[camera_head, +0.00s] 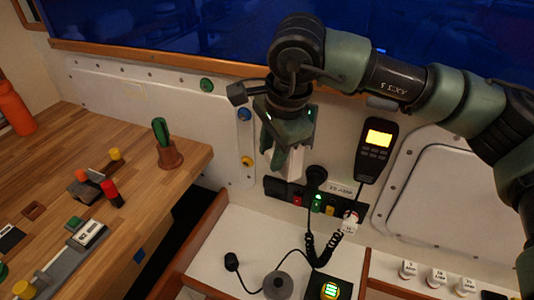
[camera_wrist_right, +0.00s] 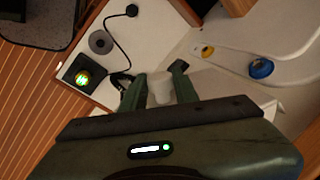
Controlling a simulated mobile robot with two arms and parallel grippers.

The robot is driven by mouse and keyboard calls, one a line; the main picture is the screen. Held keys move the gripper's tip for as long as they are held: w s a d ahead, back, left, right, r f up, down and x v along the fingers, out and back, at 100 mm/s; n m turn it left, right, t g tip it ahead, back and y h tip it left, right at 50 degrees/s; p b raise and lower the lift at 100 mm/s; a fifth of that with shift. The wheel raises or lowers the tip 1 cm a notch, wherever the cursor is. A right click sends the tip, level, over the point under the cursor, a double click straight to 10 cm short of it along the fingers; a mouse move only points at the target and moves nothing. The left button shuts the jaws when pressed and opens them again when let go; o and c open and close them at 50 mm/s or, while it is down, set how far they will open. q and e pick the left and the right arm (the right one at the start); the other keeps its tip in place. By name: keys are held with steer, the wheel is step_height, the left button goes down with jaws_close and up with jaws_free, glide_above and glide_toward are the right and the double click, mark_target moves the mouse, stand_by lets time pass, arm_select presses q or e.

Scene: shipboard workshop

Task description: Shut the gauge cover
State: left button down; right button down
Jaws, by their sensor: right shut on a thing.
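My right gripper (camera_head: 287,158) is in front of the pale wall, above the left end of a dark switch panel (camera_head: 330,207). It is shut on a small white piece (camera_head: 296,166), which also shows between the two green fingers in the right wrist view (camera_wrist_right: 160,88). Most of this piece is hidden by the fingers, and I cannot tell whether it is the gauge cover. No other thing is clearly a gauge cover. A black box with a lit green round face (camera_head: 330,290) is at the bottom of the head view; it also shows in the right wrist view (camera_wrist_right: 84,77). My left gripper is not in view.
A handset with a yellow screen (camera_head: 378,138) hangs on the wall right of my gripper. A coiled black cord (camera_head: 318,250) hangs below the panel. A grey disc (camera_head: 278,285) lies on the white surface. A wooden bench (camera_head: 60,150) with several small parts is at left.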

steer(key=c, duration=1.1)
jaws_free()
steer(key=shift+o, duration=0.2)
steer(key=a+b+v, duration=0.1)
steer(key=v, duration=0.6)
steer(key=shift+d+r, duration=0.4)
steer(key=shift+d, duration=0.15)
steer(key=shift+s, duration=0.1)
